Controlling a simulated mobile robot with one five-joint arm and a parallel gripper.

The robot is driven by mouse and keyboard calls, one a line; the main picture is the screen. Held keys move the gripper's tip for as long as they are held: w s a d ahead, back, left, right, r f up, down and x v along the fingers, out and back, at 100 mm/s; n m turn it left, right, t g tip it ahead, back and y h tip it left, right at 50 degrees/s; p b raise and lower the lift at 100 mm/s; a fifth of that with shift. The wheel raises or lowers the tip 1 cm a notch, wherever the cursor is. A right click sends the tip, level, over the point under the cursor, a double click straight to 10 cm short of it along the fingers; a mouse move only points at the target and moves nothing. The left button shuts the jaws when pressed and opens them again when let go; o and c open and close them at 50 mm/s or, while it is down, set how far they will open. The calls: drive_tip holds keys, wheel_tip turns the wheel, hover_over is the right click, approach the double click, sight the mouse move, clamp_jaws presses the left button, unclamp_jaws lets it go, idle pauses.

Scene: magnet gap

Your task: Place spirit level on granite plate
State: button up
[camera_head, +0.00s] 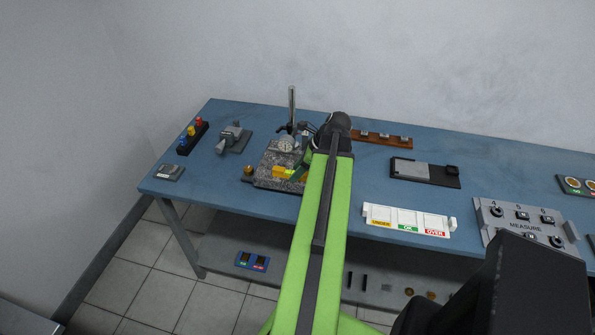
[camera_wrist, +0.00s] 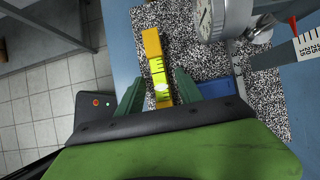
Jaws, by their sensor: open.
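The spirit level is a yellow bar with a bright green-yellow vial. In the wrist view the spirit level (camera_wrist: 152,45) lies between the two green fingers of my gripper (camera_wrist: 158,84), which is open with gaps beside the bar. The speckled granite plate (camera_wrist: 180,22) shows beneath and around the level, which appears to lie on it near its edge. In the head view the level (camera_head: 281,171) shows at the front of the granite plate (camera_head: 262,182), partly hidden by my arm and gripper. Exact contact between level and plate cannot be told.
A dial gauge (camera_wrist: 207,18) on a post (camera_head: 291,105) stands close beside the level. A blue piece (camera_wrist: 216,88) lies by the right finger. A brass knob (camera_head: 248,171) is at the plate's left. The blue bench (camera_head: 225,195) is clear in front.

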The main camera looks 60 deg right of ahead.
drive_tip(key=shift+r+p, duration=0.3)
drive_tip(key=shift+r, duration=0.05)
drive_tip(key=p+v, duration=1)
drive_tip(key=v, duration=0.1)
drive_tip(key=shift+s+r, duration=0.2)
drive_tip(key=shift+r, duration=0.05)
drive_tip(key=shift+d, duration=0.1)
drive_tip(key=w+a+f+n+g, duration=0.2)
drive_tip(key=w+a+n+g, duration=0.2)
drive_tip(key=w+a+n, duration=1.85)
drive_tip(key=a+n, duration=0.2)
drive_tip(key=a, duration=0.6)
drive_tip(key=w+a+n+g+h, duration=0.1)
drive_tip(key=a+n, duration=0.3)
drive_tip(key=a, duration=0.7)
drive_tip(key=w+a+f+n, duration=0.1)
drive_tip(key=w+a+n, duration=0.3)
drive_tip(key=a, duration=0.6)
drive_tip(key=shift+a+g+h, duration=0.3)
drive_tip(key=shift+g+h, duration=0.1)
